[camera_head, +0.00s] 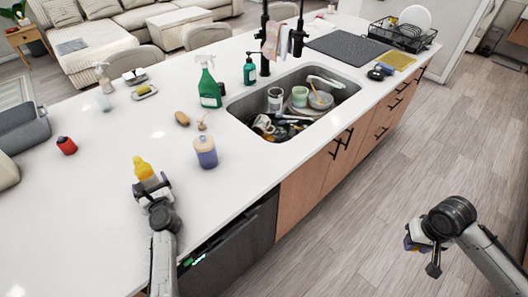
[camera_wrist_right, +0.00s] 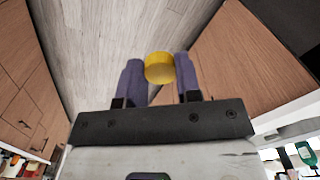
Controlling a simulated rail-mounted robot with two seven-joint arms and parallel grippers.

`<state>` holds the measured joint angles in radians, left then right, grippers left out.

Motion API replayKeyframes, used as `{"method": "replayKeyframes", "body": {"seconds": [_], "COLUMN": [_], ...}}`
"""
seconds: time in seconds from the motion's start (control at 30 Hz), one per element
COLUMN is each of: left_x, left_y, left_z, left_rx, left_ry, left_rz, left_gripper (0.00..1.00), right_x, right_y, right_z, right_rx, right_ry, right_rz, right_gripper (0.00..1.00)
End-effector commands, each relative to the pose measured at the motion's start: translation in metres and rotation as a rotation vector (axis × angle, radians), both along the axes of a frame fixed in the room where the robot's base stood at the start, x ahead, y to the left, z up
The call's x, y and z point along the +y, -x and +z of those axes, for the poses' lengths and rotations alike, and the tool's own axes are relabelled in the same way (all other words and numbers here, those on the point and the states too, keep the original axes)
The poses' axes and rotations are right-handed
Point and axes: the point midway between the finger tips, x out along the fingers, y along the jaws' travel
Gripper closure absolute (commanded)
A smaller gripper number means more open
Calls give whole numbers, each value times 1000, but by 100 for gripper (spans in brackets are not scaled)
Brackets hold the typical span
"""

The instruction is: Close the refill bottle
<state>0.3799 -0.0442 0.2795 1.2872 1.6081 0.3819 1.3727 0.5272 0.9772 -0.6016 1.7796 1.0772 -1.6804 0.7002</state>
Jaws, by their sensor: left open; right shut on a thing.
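The yellow refill bottle (camera_head: 142,168) stands on the white counter at the left in the head view; its lower part is hidden by my left gripper. My left gripper (camera_head: 151,186) is open right at the bottle's near side; I cannot tell whether its fingers touch it. My right gripper (camera_head: 412,242) is out over the floor, right of the island. In the right wrist view it is shut on a yellow cap (camera_wrist_right: 159,68), held between its purple fingertips.
A brown oval object (camera_head: 182,118), a green spray bottle (camera_head: 208,88) and a red object (camera_head: 66,145) are nearby. The sink (camera_head: 252,104) holds dishes. Counter around the refill bottle is mostly clear.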

Motion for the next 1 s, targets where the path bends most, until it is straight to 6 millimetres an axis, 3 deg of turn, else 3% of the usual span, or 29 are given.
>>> {"method": "replayKeyframes", "body": {"seconds": [0.2,0.57,1.0], "left_x": [9,9,9], "left_y": [-13,-13,-13], "left_z": [0,1,1], "left_rx": [-1,-1,-1], "left_ry": [0,1,1], "left_rz": [-1,-1,-1], "left_gripper": [9,9,52], "right_x": [0,0,0], "right_y": [0,0,0], "right_z": [-7,-6,-6], "right_rx": [0,0,0], "right_ry": [0,0,0], "right_rz": [0,0,0], "right_gripper": [90,90,90]}}
